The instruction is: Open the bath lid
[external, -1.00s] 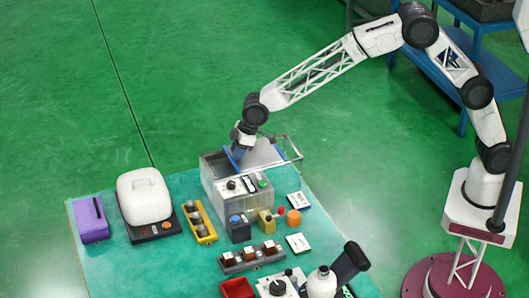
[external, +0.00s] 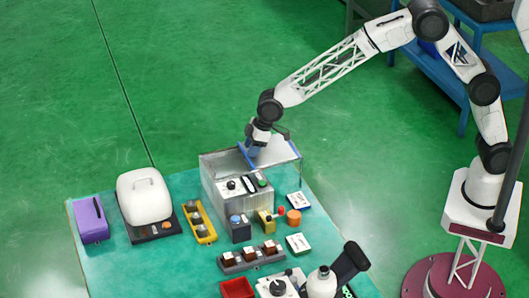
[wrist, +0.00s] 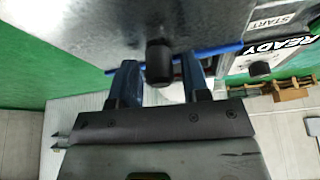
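The bath is a grey metal box (external: 207,180) at the back of the teal mat in the external view. Its lid (external: 279,153), a grey panel with blue edges, stands out at the box's upper right. My gripper (external: 252,152) is at the lid's left blue edge. In the wrist view my gripper (wrist: 160,85) has its two blue fingers apart, just below a blue strip and a grey surface. A dark knob (wrist: 158,60) shows in line with the gap between the fingers. I cannot tell whether they touch it.
A control panel with a START label (wrist: 272,22) and a READY label (wrist: 280,48) is close on the right in the wrist view. A white-lidded device (external: 144,197), a yellow rack (external: 200,222) and a microscope (external: 322,282) stand on the mat.

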